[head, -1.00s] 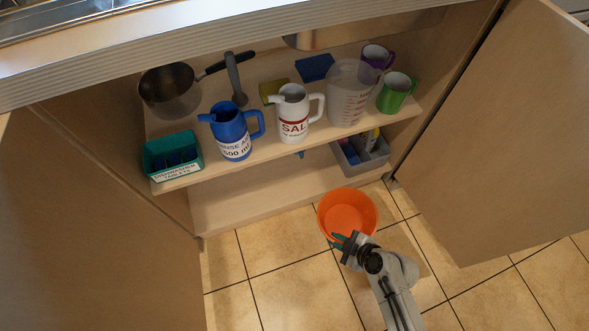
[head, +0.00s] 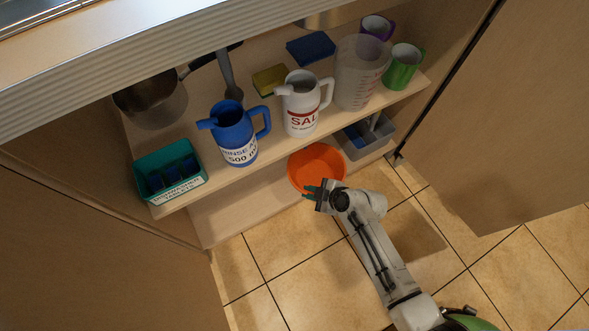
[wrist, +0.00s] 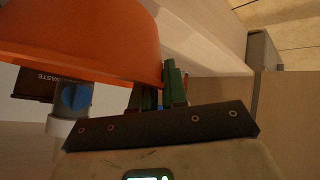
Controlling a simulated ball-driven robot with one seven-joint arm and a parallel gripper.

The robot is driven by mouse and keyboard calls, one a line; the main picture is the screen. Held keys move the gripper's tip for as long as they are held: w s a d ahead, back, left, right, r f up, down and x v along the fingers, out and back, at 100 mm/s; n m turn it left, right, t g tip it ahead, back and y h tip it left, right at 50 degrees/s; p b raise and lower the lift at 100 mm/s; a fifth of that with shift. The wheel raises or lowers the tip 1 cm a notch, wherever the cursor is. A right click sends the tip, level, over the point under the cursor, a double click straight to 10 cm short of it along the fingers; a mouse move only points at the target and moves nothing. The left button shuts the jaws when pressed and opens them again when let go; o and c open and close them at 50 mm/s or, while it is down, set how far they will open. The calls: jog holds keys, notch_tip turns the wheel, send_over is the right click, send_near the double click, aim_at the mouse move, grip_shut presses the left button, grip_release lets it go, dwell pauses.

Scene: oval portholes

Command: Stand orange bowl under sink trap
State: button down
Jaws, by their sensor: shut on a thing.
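The orange bowl (head: 316,163) is at the front of the cabinet's lower level, below the shelf edge. My gripper (head: 312,192) is shut on the near side of its rim. In the wrist view the bowl (wrist: 85,40) fills the upper left, and the green fingers (wrist: 158,92) meet its edge. A pale pipe fitting with a blue part (wrist: 75,98), which looks like the sink trap, shows beyond the bowl beside a dark label reading "WASTE". The trap is hidden in the head view.
The shelf above holds a blue jug (head: 233,135), a white jug (head: 300,105), a clear measuring jug (head: 358,75), a teal tray (head: 168,170) and mugs. A grey bin (head: 365,135) stands right of the bowl. The lower board (head: 240,208) is clear at left.

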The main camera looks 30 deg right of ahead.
aim_at(295, 172)
jog(key=w+b, duration=0.2)
jog(key=w, duration=0.7)
jog(key=shift+w, duration=0.3)
jog(key=shift+w+f+b, duration=0.1)
jog(key=shift+f+b, duration=1.2)
jog(key=shift+f, duration=0.5)
jog(key=shift+r, duration=0.1)
jog(key=c, duration=1.1)
grip_release()
jog(key=shift+c, duration=0.2)
